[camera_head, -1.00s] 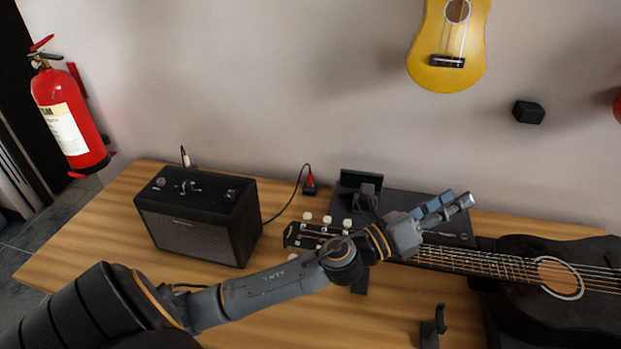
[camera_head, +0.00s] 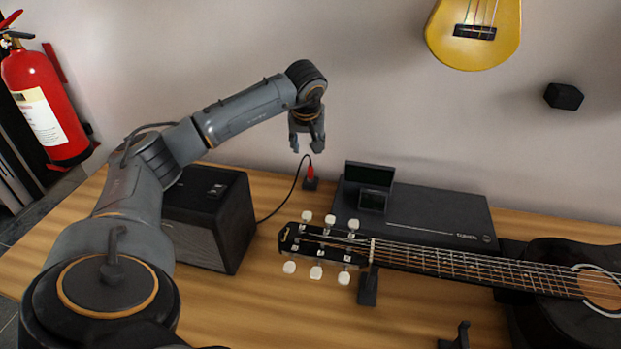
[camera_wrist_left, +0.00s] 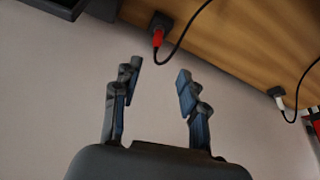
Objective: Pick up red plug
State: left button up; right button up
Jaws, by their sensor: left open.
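The red plug (camera_head: 310,172) stands in a small black socket block at the back edge of the wooden table, near the wall. A black cable runs from it toward the amplifier. In the left wrist view the red plug (camera_wrist_left: 158,38) shows at the top, beyond and between the fingertips. My left gripper (camera_head: 307,146) hangs pointing down above the plug, open and empty. Its two spread fingers (camera_wrist_left: 159,72) show in the left wrist view, apart from the plug. My right gripper is not in view.
The black amplifier (camera_head: 215,215) stands left of the plug, partly behind my left arm. A flat black device (camera_head: 430,215) with a small screen lies to the right. The black guitar's headstock (camera_head: 325,243) lies in front. A white plug (camera_wrist_left: 279,101) shows in the left wrist view.

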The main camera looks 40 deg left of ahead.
aim_at(310, 167)
pick_arm(q)
jog(key=x, duration=0.8)
jog(key=shift+w+f, duration=0.15)
jog(key=shift+f, duration=0.1)
jog(key=shift+p+x, duration=0.6)
jog(key=shift+x, duration=2.05)
jog(key=shift+w+d, duration=0.1)
jog(key=shift+w, duration=0.05)
grip_shut()
